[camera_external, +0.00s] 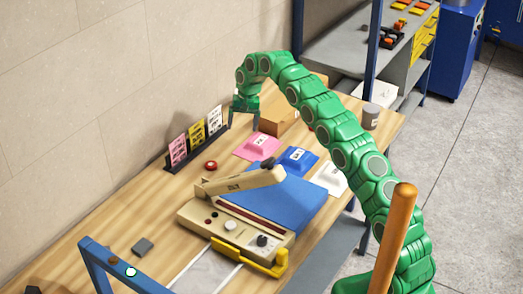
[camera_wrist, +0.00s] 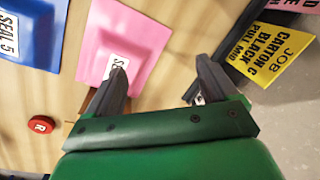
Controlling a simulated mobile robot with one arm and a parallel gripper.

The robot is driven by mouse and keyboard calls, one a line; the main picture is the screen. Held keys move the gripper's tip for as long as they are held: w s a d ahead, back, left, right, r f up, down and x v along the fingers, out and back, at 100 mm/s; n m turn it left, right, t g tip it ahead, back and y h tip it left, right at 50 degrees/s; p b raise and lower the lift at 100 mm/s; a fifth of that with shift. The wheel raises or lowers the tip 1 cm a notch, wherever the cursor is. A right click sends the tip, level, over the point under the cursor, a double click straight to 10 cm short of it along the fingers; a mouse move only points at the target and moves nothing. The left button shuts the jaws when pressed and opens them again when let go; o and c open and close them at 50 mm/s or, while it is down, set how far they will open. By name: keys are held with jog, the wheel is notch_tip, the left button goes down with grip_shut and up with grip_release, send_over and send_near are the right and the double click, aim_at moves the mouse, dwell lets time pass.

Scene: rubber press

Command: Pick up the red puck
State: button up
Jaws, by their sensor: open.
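The red puck (camera_external: 211,165) lies on the wooden table in front of the card rack, left of the pink pad. In the wrist view the red puck (camera_wrist: 41,125) shows at the left edge, with a white letter R on top. My gripper (camera_external: 246,117) hangs over the back of the table, beyond the puck. In the wrist view my gripper (camera_wrist: 158,82) has its fingers spread apart with nothing between them. The puck lies outside the fingers, to their left.
A pink pad (camera_external: 258,146), a blue pad (camera_external: 297,160) and a white pad (camera_external: 330,178) lie near the puck. A sealing press (camera_external: 240,215) stands in front. A card rack (camera_external: 197,146) stands by the wall. A cardboard box (camera_external: 278,121) is near my gripper.

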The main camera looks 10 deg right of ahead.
jog(key=w+d, duration=0.2)
jog(key=d, duration=0.4)
jog(key=w+d+n, duration=0.1)
jog(key=w+d, duration=0.1)
jog(key=d, duration=0.4)
jog(key=w+d+n+h, duration=0.1)
jog(key=w+d, duration=0.1)
jog(key=d, duration=0.4)
jog(key=shift+w+d+f, duration=0.15)
jog(key=shift+w+f, duration=0.15)
jog(key=shift+w, duration=0.1)
jog(key=n+h, duration=0.1)
send_near(312, 128)
jog(key=shift+w+d+f, duration=0.25)
jog(key=shift+w+d, duration=0.1)
jog(key=shift+d, duration=0.05)
jog(key=shift+d+f, duration=0.15)
jog(key=shift+d, duration=0.05)
jog(key=shift+f, duration=0.25)
jog(key=shift+w+a+f, duration=0.1)
jog(key=shift+a+f, duration=0.1)
jog(key=shift+f, duration=1.55)
jog(key=shift+a+f, duration=0.2)
jog(key=shift+f, duration=1.6)
jog(key=c, duration=1.1)
jog(key=shift+c, duration=0.2)
